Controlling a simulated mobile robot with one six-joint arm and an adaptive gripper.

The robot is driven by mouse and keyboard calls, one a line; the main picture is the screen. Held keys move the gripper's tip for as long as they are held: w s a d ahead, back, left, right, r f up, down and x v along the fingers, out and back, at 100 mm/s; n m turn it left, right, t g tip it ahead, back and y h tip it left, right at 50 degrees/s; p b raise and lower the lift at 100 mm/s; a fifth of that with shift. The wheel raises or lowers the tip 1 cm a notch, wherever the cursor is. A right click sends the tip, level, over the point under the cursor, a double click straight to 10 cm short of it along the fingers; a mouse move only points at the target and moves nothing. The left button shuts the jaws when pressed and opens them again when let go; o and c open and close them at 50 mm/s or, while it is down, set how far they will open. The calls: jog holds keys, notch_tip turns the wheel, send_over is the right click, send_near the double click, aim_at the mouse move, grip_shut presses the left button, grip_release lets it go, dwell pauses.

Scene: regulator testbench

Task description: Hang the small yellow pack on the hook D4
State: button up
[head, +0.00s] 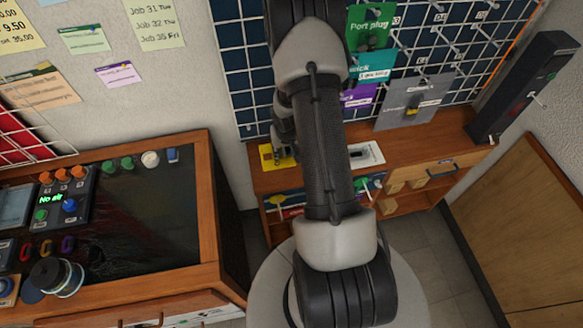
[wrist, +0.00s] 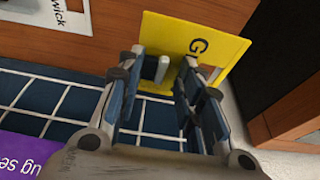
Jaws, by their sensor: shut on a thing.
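My gripper (wrist: 165,62) is shut on the pack, with a small pale block between the fingers. In the head view the yellow pack (head: 268,158) is at the wooden shelf's left end, beside my gripper (head: 285,150) and partly hidden by it. I cannot tell whether the pack touches the shelf. Several hooks stick out from the white wire grid (head: 462,42); their labels are too small to identify D4.
Green (head: 368,27), teal (head: 373,66), purple (head: 362,97) and grey (head: 390,118) packs hang on the grid. A white pack (head: 372,152) lies on the shelf (head: 410,148). A black post (head: 525,82) stands right. A dark-topped bench (head: 203,195) stands left. My arm hides the grid's middle.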

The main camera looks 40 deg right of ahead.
jog(key=shift+f+b, duration=3.75)
jog(key=shift+f, duration=0.95)
jog(key=shift+f, duration=0.3)
jog(key=o, duration=1.1)
jog(key=shift+r, duration=0.15)
